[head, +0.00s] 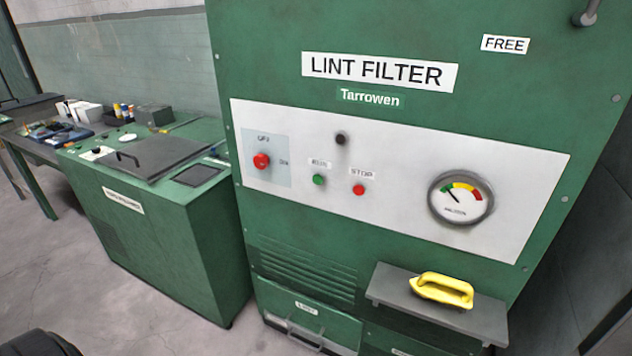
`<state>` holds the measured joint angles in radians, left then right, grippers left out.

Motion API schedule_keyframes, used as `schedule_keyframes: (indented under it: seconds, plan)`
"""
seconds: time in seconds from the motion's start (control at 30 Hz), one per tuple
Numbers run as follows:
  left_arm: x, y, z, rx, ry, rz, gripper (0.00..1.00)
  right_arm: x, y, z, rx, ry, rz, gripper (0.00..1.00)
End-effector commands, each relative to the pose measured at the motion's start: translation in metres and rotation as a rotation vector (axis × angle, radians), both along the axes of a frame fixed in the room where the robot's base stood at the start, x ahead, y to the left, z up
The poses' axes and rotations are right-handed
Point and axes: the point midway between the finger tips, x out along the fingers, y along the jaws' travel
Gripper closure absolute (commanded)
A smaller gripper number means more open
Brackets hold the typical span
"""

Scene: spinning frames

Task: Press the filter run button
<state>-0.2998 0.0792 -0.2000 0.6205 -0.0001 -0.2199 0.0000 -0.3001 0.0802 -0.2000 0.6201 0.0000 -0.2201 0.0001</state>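The lint filter cabinet (270,60) is a tall green machine close in front of me, labelled "LINT FILTER". Its white control panel (395,205) carries a green button (319,180) left of centre, under a small blurred label that seems to read "RUN". A red button (359,190) labelled "STOP" is just right of it. A red knob (261,161) sits on a pale blue plate at the left, with "OFF" above it. A dark round lamp or knob (341,139) is above the two buttons and looks unlit. Neither of my grippers shows.
A gauge (461,197) is on the panel's right, its needle pointing up-left. A grey shelf (400,295) juts out below the panel with a yellow handled tool (442,290) on it. A green bench unit (170,220) stands at the left. The floor (50,260) before it is clear.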

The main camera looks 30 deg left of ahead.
Motion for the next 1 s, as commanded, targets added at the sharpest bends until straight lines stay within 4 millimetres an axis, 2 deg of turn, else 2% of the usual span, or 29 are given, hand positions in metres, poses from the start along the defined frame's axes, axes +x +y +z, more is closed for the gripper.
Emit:
schedule_keyframes:
  seconds: [0.07, 0.5, 0.53, 1.0]
  plan:
    - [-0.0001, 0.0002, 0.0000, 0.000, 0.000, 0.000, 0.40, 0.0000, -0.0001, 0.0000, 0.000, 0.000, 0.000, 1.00]
    - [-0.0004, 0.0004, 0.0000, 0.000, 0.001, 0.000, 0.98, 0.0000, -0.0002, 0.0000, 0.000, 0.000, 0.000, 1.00]
    - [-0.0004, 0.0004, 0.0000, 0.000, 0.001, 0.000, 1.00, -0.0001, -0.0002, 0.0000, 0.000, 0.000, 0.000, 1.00]
    - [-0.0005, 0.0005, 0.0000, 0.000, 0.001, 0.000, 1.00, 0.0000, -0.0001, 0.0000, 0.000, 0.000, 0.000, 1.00]
